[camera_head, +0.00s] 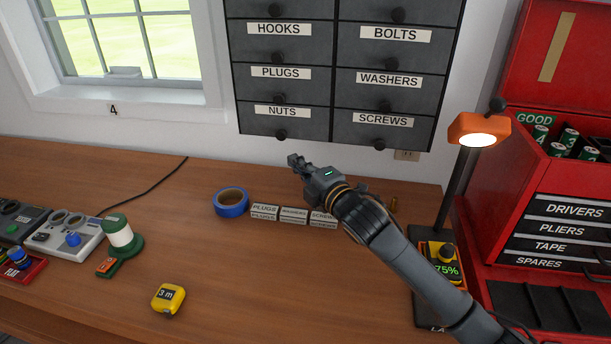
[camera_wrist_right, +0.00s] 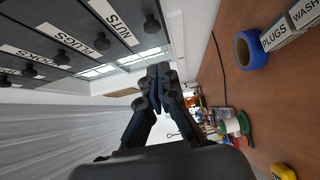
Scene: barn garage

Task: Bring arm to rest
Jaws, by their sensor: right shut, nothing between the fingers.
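My right arm comes in from the lower right in the head view, and its gripper (camera_head: 297,162) is above the back of the wooden workbench (camera_head: 250,270), in front of the wall drawers. In the right wrist view the gripper's fingers (camera_wrist_right: 158,75) are together with nothing between them. My left gripper does not show in either view.
Dark wall drawers (camera_head: 300,60) hang behind the gripper. Blue tape (camera_head: 231,202) and small label boxes (camera_head: 265,212) lie below it. A lamp (camera_head: 478,130) and red tool chest (camera_head: 500,215) stand right. A yellow tape measure (camera_head: 168,299) lies at the front; the front middle is clear.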

